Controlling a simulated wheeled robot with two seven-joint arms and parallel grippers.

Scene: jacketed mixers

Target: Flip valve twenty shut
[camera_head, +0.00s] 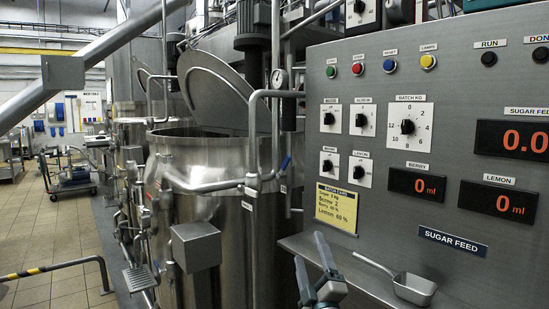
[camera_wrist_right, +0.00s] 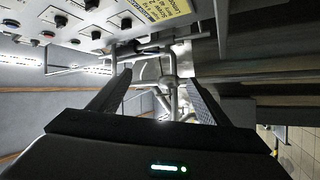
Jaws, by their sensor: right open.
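A small blue lever (camera_head: 286,163) sits on the pipework at the right side of the steel mixer vessel, left of the control panel. A small tag (camera_head: 252,191) is on the pipe near it; I cannot read its number, so I cannot confirm which valve is twenty. My right gripper (camera_head: 310,248) is open and empty, below the lever and in front of the panel's lower left edge. In the right wrist view, pipes and a joint (camera_wrist_right: 168,82) show beyond the open fingers (camera_wrist_right: 158,76). My left gripper is not in view.
The control panel (camera_head: 455,80) with knobs and displays fills the right side. A metal scoop (camera_head: 413,288) lies on the ledge below it, close right of my gripper. The mixer vessel (camera_head: 215,155) has its lid raised. A yellow-black rail (camera_head: 45,268) stands at lower left.

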